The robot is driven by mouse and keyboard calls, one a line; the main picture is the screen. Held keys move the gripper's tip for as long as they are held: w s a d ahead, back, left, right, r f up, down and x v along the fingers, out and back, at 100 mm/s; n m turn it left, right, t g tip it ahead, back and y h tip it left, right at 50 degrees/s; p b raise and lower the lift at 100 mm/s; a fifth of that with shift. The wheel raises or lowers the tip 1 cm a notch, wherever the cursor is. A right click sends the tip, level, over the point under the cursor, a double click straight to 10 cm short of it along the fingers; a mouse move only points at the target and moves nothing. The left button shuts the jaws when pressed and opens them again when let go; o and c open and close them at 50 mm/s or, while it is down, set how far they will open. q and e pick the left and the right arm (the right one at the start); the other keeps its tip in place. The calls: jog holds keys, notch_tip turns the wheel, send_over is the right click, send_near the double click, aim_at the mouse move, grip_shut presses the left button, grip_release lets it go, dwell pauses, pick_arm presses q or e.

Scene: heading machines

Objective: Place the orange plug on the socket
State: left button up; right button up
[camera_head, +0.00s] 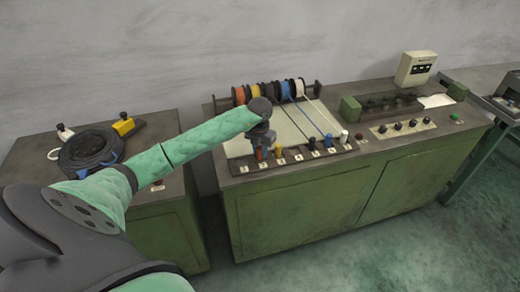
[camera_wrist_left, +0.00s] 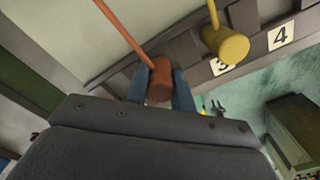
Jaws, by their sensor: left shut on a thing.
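My left gripper (camera_head: 262,146) is over the front row of numbered sockets on the green bench. In the left wrist view its two fingers (camera_wrist_left: 160,90) are shut on the orange plug (camera_wrist_left: 160,80), one on each side. An orange cord runs from the plug to the upper left there. In the head view the orange plug (camera_head: 259,154) shows just below the gripper, left of the yellow plug (camera_head: 278,151). The socket strip (camera_head: 314,158) carries white number labels. The socket under the orange plug is hidden, so I cannot tell whether the plug touches it. My right gripper is out of view.
The yellow plug (camera_wrist_left: 228,45) stands close beside the orange one, near label 3. Blue, white and other plugs stand further right. Coloured cable spools (camera_head: 268,92) are behind. A side bench holds a black coil (camera_head: 88,150). A control panel (camera_head: 404,126) is at right.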

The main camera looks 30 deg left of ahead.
pick_arm(q)
jog(key=shift+f, duration=0.4)
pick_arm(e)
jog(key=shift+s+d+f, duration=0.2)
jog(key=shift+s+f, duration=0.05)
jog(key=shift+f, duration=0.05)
pick_arm(q)
jog(key=shift+f, duration=0.1)
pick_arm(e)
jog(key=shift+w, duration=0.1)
pick_arm(q)
jog(key=o, duration=1)
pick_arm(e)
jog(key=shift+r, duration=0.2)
